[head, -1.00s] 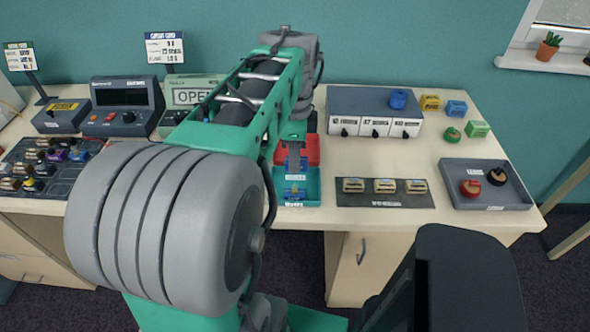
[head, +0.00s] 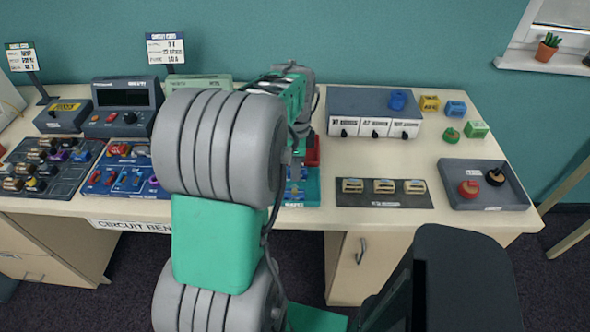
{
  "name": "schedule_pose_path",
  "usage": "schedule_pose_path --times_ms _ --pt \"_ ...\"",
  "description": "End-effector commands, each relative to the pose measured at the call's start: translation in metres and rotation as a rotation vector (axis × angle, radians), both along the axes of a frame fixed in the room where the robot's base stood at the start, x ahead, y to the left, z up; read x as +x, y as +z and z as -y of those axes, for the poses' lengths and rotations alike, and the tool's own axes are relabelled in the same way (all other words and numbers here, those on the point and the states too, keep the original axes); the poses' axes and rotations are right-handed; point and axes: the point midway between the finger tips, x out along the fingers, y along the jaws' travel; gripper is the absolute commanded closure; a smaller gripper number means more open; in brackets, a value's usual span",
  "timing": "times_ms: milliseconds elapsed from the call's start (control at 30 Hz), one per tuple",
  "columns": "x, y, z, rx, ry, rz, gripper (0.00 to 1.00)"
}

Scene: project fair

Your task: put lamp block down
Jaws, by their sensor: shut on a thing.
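My arm crosses the middle of the head view, and its large grey joints hide my gripper. I cannot see the fingers or anything held in them. No lamp block can be made out for certain. The teal tray (head: 313,192) at the table's front edge is partly hidden behind my arm, with small blue pieces (head: 296,190) in its visible part. A sliver of the red tray (head: 313,152) shows just behind it.
A dark board of parts (head: 45,168) and a blue board (head: 120,170) lie left. Bare tabletop shows right of centre.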

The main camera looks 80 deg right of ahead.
Motion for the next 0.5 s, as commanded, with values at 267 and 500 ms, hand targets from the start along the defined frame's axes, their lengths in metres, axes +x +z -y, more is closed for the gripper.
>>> schedule_pose_path --times_ms 267,500 --pt "0.0 -0.011 -0.001 0.004 -0.001 -0.001 1.0" --pt "-0.001 -0.014 -0.003 0.012 -0.002 -0.002 0.58"
